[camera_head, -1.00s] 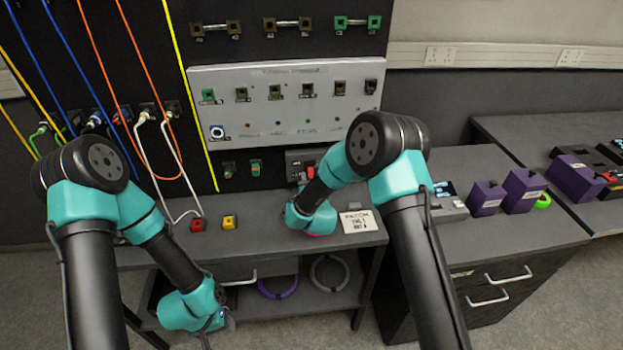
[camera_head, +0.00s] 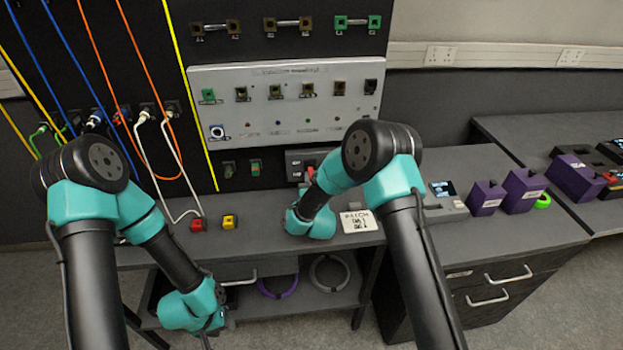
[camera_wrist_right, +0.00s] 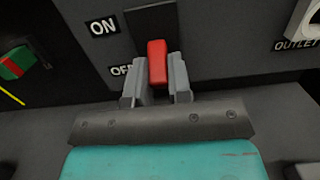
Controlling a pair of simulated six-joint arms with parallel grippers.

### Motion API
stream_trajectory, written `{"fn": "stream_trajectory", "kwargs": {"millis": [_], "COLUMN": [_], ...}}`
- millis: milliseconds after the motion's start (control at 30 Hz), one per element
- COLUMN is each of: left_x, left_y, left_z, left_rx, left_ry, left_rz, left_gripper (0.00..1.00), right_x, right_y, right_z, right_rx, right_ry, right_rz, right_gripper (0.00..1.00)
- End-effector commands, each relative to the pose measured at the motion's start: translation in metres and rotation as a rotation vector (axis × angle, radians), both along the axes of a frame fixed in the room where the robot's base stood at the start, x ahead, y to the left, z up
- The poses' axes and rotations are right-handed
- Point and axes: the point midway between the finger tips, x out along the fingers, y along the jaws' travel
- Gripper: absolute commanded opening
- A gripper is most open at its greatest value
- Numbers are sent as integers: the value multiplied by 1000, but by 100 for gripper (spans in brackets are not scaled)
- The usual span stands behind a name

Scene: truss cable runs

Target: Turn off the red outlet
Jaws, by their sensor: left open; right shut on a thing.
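A red switch lever (camera_wrist_right: 157,64) sits on a dark panel, with an ON label (camera_wrist_right: 103,26) above and a partly covered OFF label (camera_wrist_right: 121,69) below. My right gripper (camera_wrist_right: 158,72) has one finger on each side of the lever and is shut on it. In the head view the switch panel (camera_head: 294,163) is at the bottom of the board, and my right wrist hides the right gripper's fingers. My left gripper (camera_head: 214,329) is open, low in front of the bench shelf, away from the switch.
A red block (camera_head: 198,225) and a yellow block (camera_head: 230,222) lie on the bench left of my right wrist. A white sign (camera_head: 360,222) is to its right. Cables hang at the left. Purple boxes (camera_head: 523,190) stand on the right counter.

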Motion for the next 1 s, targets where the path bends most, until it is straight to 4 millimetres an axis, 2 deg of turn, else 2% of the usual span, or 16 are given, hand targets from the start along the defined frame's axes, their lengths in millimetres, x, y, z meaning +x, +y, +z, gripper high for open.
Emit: {"fn": "stream_trajectory", "kwargs": {"millis": [200, 233, 500, 833, 1000], "left_x": [0, 0, 0, 0, 0], "left_y": [0, 0, 0, 0, 0], "left_z": [0, 0, 0, 0, 0], "left_rx": [0, 0, 0, 0, 0], "left_ry": [0, 0, 0, 0, 0], "left_rz": [0, 0, 0, 0, 0], "left_gripper": [43, 43, 43, 43, 43], "right_x": [0, 0, 0, -3, -18], "right_y": [0, 0, 0, 0, 0], "right_z": [1, 1, 0, -1, -3], "right_rx": [0, 0, 0, 0, -1], "right_ry": [-2, -2, 0, 1, 2], "right_rz": [0, 0, 0, 0, 1], "right_gripper": [0, 20, 45, 45, 45]}}
